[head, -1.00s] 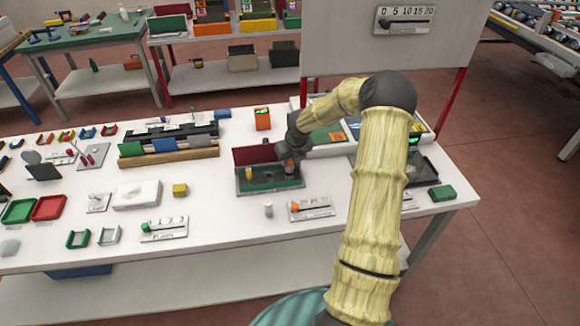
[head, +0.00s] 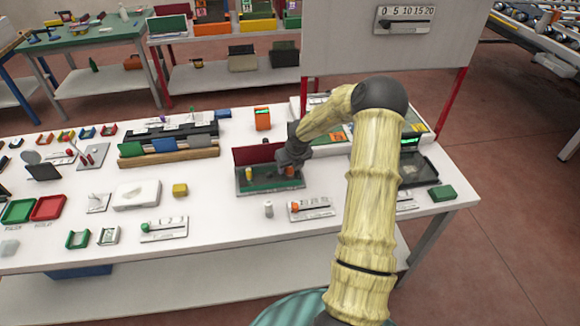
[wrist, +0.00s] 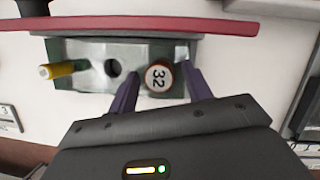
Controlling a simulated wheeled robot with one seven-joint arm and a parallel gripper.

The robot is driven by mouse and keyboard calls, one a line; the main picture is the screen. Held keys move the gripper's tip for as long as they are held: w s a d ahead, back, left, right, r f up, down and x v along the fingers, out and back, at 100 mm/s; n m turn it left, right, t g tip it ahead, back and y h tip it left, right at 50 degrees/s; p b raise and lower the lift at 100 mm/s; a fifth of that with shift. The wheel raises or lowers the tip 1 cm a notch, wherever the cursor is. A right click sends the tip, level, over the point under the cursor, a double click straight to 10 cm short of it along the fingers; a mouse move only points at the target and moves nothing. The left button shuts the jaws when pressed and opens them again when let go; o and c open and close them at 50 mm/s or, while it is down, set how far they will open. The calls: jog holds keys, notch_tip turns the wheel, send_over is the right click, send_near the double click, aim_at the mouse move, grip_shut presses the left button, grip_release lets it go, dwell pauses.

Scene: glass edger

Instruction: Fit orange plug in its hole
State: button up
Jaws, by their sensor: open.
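The orange plug (wrist: 158,77) has a pale round top marked 32 in the wrist view. It stands at the right part of the grey-green block (wrist: 82,50), and I cannot tell how deep it sits. An empty dark hole (wrist: 113,68) is left of it. A yellow plug (wrist: 62,69) is at the block's left end. My gripper (wrist: 161,88) is open, with one finger on each side of the orange plug, and a gap shows by the fingers. In the head view, the orange plug (head: 290,172) is partly hidden by my gripper (head: 282,168).
A dark red upright panel (head: 258,153) stands along the block's back edge. A small grey cylinder (head: 268,209) and a slider plate (head: 310,208) are in front.

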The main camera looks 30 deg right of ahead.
jog(key=v, duration=1.1)
jog(key=shift+r, duration=0.3)
jog(key=s+a+r+n+t, duration=0.2)
jog(key=a+r+n, duration=0.1)
jog(key=a+n, duration=0.65)
jog(key=s+a+r+n+t, duration=0.1)
jog(key=s+a+r+n, duration=0.35)
jog(key=n, duration=0.75)
jog(key=s+a+n+g, duration=0.2)
jog(key=s+n, duration=0.5)
jog(key=s, duration=0.1)
jog(key=s+a+f+n+g, duration=0.1)
jog(key=s+a+n+g, duration=0.1)
jog(key=s+n, duration=0.5)
jog(key=shift+s+f+n, duration=0.25)
jog(key=shift+s+n, duration=0.1)
jog(key=shift+s, duration=0.5)
